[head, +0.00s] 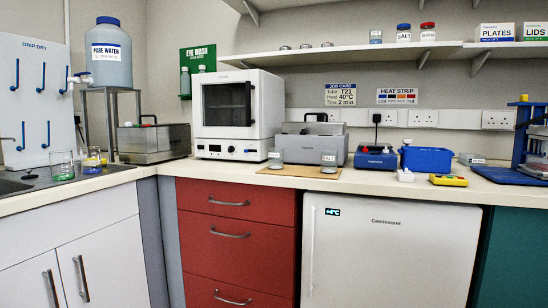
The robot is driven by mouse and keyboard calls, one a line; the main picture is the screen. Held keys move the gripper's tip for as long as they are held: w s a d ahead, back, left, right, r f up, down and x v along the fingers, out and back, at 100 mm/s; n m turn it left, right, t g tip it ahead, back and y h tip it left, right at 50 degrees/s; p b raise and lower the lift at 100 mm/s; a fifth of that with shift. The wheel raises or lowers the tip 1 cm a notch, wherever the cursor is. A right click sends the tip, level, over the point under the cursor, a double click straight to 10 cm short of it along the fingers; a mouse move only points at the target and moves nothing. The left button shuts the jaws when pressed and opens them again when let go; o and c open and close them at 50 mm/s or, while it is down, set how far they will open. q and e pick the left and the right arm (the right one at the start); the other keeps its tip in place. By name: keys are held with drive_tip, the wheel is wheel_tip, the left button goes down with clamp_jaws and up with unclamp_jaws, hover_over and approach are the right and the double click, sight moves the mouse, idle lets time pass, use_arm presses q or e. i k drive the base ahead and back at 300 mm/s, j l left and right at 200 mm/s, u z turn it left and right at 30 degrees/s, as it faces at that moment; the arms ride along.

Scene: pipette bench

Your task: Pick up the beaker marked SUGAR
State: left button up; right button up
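Two small beakers with white labels stand upright and apart on a tan board (300,171) on the counter, in front of the grey metal bath. The left labelled beaker (275,164) stands near the white oven's right side. The right labelled beaker (328,168) stands near the board's right end. Their labels are too small to read surely, so I cannot tell which is marked SUGAR. Neither of my grippers is in the head view.
A white oven (237,118), a blue heater (375,158), a blue tub (427,160) and a yellow device (449,180) occupy the counter. Jars (404,34) stand on the shelf above.

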sight(275, 155)
drive_tip(key=i+l+z, duration=0.25)
drive_tip(key=i, duration=0.55)
drive_tip(key=i+z, duration=0.25)
drive_tip(key=i, duration=0.55)
